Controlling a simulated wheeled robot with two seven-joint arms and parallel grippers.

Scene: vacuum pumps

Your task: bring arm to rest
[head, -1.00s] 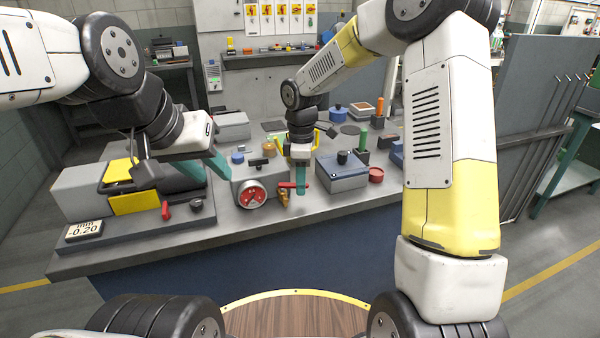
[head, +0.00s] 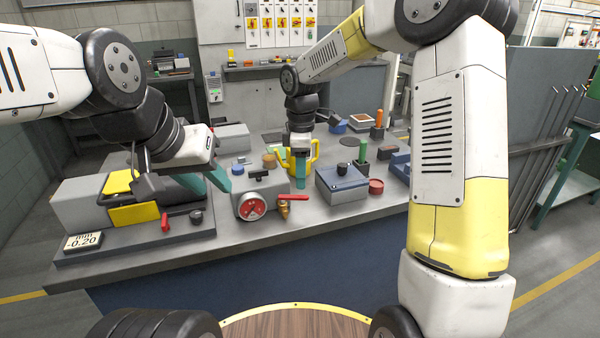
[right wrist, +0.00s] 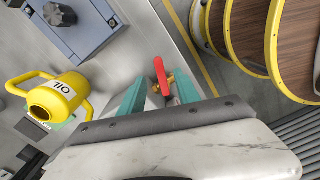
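My right gripper (head: 300,181) is raised above the bench, behind the red valve handle (head: 292,197) in the head view. In the right wrist view its two teal fingers (right wrist: 158,88) are spread, with nothing gripped; the red handle (right wrist: 161,76) shows between and beyond them, apparently apart. The handle sits on a small brass valve (head: 284,210) beside the grey pump with a red-faced gauge (head: 252,207). My left gripper (head: 178,176) hangs over the yellow and black unit at the left. Its fingers look spread and empty, with one partly hidden.
A yellow oil can (right wrist: 54,102) stands near my right gripper. A blue-grey box with a black knob (head: 342,183) and a red round part (head: 376,187) lie to the right. A readout (head: 83,241) shows -0.20. The bench front edge is clear.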

